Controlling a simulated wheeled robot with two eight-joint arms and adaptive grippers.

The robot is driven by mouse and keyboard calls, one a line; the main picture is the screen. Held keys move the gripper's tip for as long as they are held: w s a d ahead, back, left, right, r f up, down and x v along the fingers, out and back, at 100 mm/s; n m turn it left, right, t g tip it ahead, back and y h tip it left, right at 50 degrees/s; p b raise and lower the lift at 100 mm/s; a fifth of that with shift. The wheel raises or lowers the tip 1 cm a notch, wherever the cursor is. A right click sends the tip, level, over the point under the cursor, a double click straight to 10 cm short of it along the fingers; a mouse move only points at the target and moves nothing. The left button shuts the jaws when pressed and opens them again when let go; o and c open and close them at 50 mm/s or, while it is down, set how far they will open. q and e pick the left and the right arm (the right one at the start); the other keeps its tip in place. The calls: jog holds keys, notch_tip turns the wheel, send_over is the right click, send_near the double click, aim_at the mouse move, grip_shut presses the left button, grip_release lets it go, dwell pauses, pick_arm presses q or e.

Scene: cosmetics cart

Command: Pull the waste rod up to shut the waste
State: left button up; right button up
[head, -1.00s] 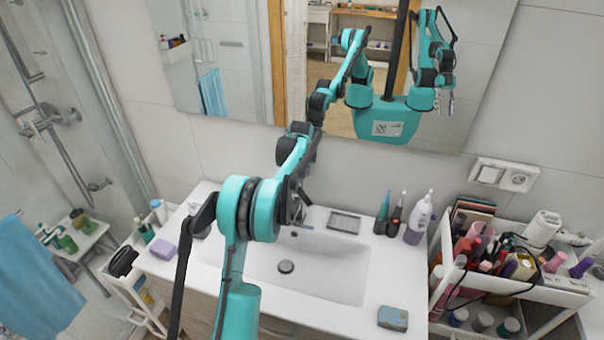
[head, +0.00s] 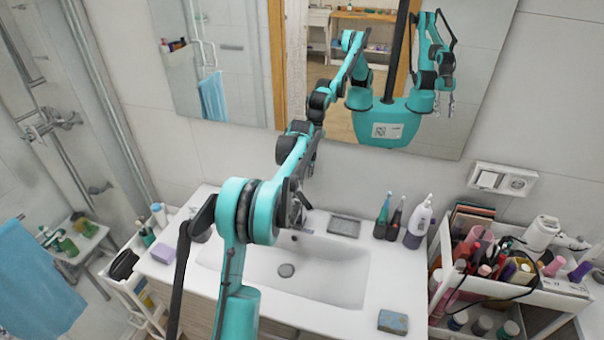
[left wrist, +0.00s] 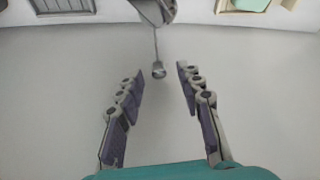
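The waste rod's small round knob (left wrist: 158,70) sits at the end of a thin rod, below the grey tap (left wrist: 155,10) in the left wrist view. My left gripper (left wrist: 158,100) is open, one finger on each side of the knob's line, touching neither rod nor knob. In the head view my left gripper (head: 300,212) is by the tap at the back of the washbasin (head: 335,280), and my arm hides most of the tap. The dark waste plug (head: 286,270) lies in the basin floor. My right gripper shows only in the mirror (head: 444,103), its fingers apart.
A soap dish (head: 344,226) and upright bottles (head: 418,222) stand right of the tap. A blue soap bar (head: 393,322) lies at the front right, a purple one (head: 163,253) at the left. A loaded cart (head: 515,275) stands at the right.

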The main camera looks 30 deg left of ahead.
pick_arm(q)
jog(key=v, duration=1.2)
jog(key=s+d+f+m+t+b, duration=0.25)
jog(key=s+d+b, duration=0.55)
jog(key=s+d, duration=0.8)
jog(key=s+d+f+m+h+b, duration=0.1)
jog(key=s+d+f+b, duration=0.2)
jog(key=s+f, duration=0.5)
jog(key=s+d+f+m+h+b, duration=0.1)
jog(key=s+d+f+m+b, duration=0.1)
jog(key=s+d+f, duration=0.4)
jog(key=s+f, duration=0.2)
jog(key=s, duration=0.2)
jog(key=shift+s+f+t+b, duration=0.2)
jog(key=shift+t+b, duration=0.15)
jog(key=shift+b, duration=0.05)
